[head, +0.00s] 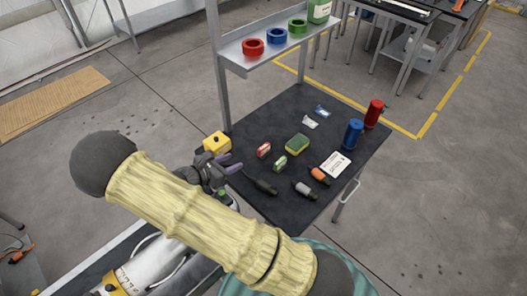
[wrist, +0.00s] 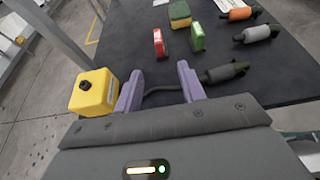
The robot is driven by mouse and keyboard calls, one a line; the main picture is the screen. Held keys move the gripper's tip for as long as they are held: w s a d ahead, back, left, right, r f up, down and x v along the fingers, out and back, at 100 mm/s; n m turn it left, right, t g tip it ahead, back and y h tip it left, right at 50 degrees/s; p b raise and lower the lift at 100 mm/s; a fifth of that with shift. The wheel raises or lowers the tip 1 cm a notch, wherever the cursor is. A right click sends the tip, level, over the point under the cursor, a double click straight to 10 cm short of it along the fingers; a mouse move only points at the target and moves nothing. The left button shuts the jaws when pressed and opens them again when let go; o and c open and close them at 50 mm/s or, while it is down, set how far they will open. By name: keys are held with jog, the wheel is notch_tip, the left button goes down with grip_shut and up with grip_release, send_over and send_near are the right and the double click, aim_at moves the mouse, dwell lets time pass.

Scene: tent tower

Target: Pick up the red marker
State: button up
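No pen-shaped red marker is plain to see. My gripper (head: 229,164) is at the table's left edge, short of the red block. Its two purple fingers are apart with nothing held between them, as the wrist view shows (wrist: 160,88).
A yellow block (head: 216,143) sits close beside my gripper. A black-handled tool (head: 262,184) lies near the fingers. A green-yellow sponge (head: 298,143), grey tool (head: 305,190), orange tool (head: 320,175), blue can (head: 354,133) and red can (head: 374,112) stand farther right. A shelf (head: 262,55) overhangs the back.

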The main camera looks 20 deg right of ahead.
jog(key=p, duration=0.4)
send_near(264, 147)
jog(key=x, duration=0.2)
jog(key=f+x, duration=0.1)
jog(key=x, duration=0.2)
jog(key=shift+s, duration=0.1)
jog(key=shift+d, duration=0.1)
jog(key=shift+w+d, duration=0.25)
jog(key=shift+d, duration=0.25)
jog(key=p+x, duration=0.2)
jog(key=x, duration=0.1)
jog(key=shift+w+d+r, duration=0.1)
jog(key=shift+w+d, duration=0.15)
jog(key=shift+w+d+f, duration=0.15)
jog(key=shift+d+f, duration=0.1)
jog(key=shift+f, duration=0.05)
grip_shut()
